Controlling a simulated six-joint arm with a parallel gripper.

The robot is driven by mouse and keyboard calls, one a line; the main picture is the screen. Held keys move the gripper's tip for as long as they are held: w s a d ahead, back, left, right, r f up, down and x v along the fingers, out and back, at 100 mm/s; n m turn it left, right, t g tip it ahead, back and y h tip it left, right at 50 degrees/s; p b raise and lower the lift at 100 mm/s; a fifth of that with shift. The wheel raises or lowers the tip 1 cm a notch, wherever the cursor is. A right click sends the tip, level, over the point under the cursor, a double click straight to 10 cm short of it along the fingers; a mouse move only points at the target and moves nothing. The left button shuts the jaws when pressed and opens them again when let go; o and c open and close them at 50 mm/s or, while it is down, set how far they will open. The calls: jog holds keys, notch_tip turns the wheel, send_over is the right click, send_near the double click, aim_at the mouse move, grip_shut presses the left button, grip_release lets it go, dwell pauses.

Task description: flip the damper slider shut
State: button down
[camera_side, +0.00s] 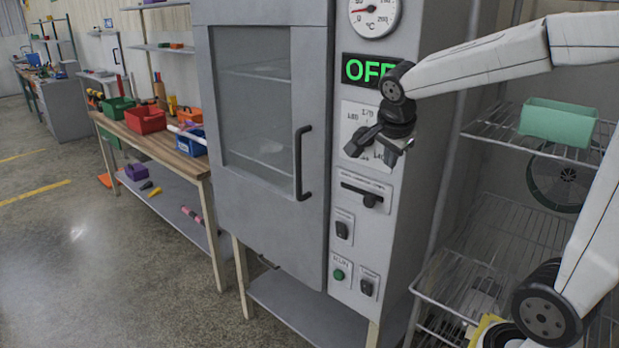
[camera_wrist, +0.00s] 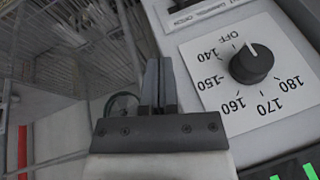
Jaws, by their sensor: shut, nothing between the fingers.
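The damper slider (camera_side: 371,200) is a black knob on a dark horizontal slot in the oven's front panel. In the side view it sits toward the right end of its slot, below the temperature dial. My gripper (camera_side: 391,154) is in front of the panel at dial height, above the slider and apart from it. In the wrist view my gripper (camera_wrist: 159,65) has its two dark fingers together and empty, beside the panel edge. There, only part of an upside-down label plate (camera_wrist: 195,12) shows at the top; the slider knob cannot be made out.
The black temperature dial (camera_wrist: 251,63) is close to my gripper, its pointer near OFF. A green OFF display (camera_side: 366,70) is above. Rocker switches (camera_side: 343,229) and a green button (camera_side: 339,274) are below. The oven door handle (camera_side: 303,163) protrudes at left; a wire rack (camera_side: 484,137) stands at right.

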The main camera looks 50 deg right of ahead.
jog(key=shift+f, duration=0.1)
send_over(374, 201)
jog(key=s+a, duration=0.2)
jog(key=s, duration=0.1)
notch_tip(374, 201, down, 10)
jog(key=shift+d+r, duration=0.15)
jog(key=shift+r, duration=0.05)
jog(key=shift+w+d+f, duration=0.2)
jog(key=shift+w+f, duration=0.8)
jog(key=shift+w, duration=0.1)
jog(key=shift+w+f, duration=0.1)
jog(key=shift+w, duration=4.5)
jog(key=v, duration=0.8)
jog(key=shift+f, duration=0.1)
